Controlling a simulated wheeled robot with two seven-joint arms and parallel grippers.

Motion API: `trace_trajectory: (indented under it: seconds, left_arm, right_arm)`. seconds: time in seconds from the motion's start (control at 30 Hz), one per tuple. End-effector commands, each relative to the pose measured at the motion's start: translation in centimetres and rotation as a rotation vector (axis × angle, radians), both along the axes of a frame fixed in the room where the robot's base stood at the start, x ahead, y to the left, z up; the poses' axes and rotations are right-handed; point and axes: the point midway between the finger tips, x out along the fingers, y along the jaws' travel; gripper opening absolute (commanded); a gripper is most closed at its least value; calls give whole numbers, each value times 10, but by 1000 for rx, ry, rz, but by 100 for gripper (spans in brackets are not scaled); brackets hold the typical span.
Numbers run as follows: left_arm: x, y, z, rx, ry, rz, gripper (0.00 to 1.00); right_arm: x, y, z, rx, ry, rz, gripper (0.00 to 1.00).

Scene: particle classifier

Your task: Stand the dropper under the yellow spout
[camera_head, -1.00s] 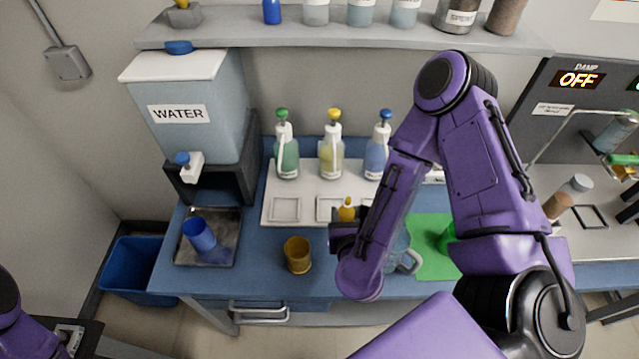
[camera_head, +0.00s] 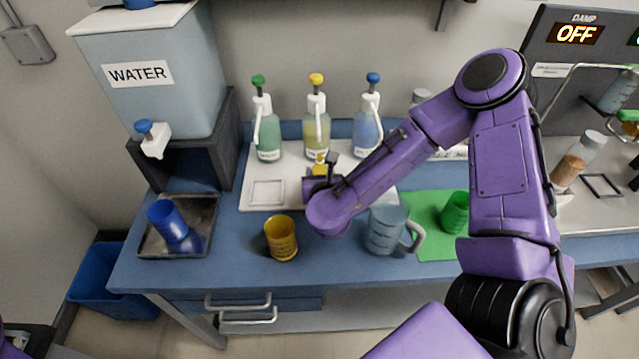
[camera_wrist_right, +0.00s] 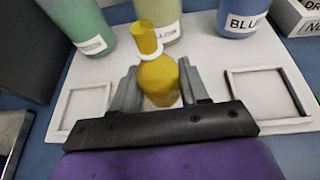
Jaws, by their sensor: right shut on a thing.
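The yellow dropper (camera_head: 320,169), a rounded body with a white collar and narrower top, is upright between the fingers of my right gripper (camera_head: 319,181). The right wrist view shows the dropper (camera_wrist_right: 158,78) with the shut fingers on either side of it. It is in front of the yellow-topped pump bottle (camera_head: 317,125), over the middle of the white tray (camera_head: 228,196). The arm partly covers the spot below it. I cannot tell whether its base touches the tray. My left gripper is out of view.
Green-topped (camera_head: 265,130) and blue-topped (camera_head: 368,125) pump bottles flank the yellow one. A yellow cup (camera_head: 281,238), a clear jug (camera_head: 385,230) and a green cup (camera_head: 456,212) stand nearer the front.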

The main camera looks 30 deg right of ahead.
Motion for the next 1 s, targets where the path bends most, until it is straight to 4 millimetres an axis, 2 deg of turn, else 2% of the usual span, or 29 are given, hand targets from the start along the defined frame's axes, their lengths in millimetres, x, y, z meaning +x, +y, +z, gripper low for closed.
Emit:
trace_trajectory:
  seconds: [0.07,0.23,0.6,0.63,0.67,1.0]
  left_arm:
    - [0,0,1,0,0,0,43]
    - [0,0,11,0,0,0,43]
    - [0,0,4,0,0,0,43]
    - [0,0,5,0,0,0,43]
    - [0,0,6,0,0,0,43]
    - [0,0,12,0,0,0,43]
  right_arm:
    - [7,-2,-10,-3,3,1,16]
    - [6,-2,-35,-1,3,1,16]
    - [6,-2,-43,0,0,0,16]
    - [6,-2,-42,0,0,0,51]
    - [6,-2,-41,0,0,0,56]
    - [5,-1,-35,0,0,1,56]
